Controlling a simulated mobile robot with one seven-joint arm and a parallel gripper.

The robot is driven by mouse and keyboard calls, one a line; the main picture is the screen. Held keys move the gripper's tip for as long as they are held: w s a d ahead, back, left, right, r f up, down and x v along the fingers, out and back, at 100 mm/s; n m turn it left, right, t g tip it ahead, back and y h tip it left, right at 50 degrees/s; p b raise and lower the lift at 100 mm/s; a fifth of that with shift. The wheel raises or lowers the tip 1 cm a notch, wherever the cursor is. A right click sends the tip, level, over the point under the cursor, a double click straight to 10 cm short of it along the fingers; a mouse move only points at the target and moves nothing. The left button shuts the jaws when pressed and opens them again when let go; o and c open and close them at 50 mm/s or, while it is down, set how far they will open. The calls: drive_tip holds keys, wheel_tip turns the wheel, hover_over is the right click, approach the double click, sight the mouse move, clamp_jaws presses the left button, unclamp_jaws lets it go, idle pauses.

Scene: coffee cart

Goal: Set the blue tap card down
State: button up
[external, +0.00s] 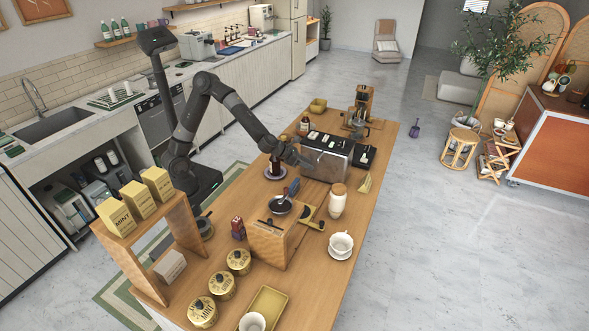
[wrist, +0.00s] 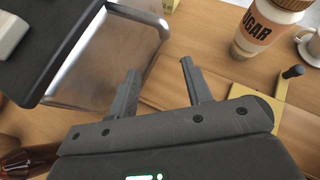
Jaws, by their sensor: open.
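My gripper (wrist: 160,70) is open in the wrist view, with bare table between its fingers and nothing held. In the external view my gripper (external: 301,161) is beside the front left of the silver and black machine (external: 327,160), which also shows at the left of the wrist view (wrist: 115,62). I cannot make out a blue tap card in either view. A blue handle-like thing (external: 293,187) stands at a dark round dish (external: 280,205), but it does not look like a card.
A sugar jar (wrist: 262,32) and a white cup (wrist: 312,44) stand right of my gripper in the wrist view. A yellow piece with a dark knob (wrist: 293,71) lies near them. Bare wood (wrist: 165,92) shows between the fingers.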

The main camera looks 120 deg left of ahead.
drive_tip(key=s+d+r+n+g+y, duration=0.2)
drive_tip(key=d+r+n+g, duration=0.1)
drive_tip(key=d+n+g, duration=0.2)
drive_tip(key=s+d+r+n+g+y, duration=0.1)
drive_tip(key=s+d+r+n+g, duration=0.2)
drive_tip(key=d+n+g, duration=0.25)
approach(294, 184)
drive_tip(key=s+a+f, duration=0.1)
drive_tip(key=a+f, duration=0.1)
drive_tip(key=shift+t, duration=0.45)
drive_tip(key=x, duration=1)
drive_tip(key=shift+a, duration=0.1)
drive_tip(key=shift+c, duration=0.3)
clamp_jaws()
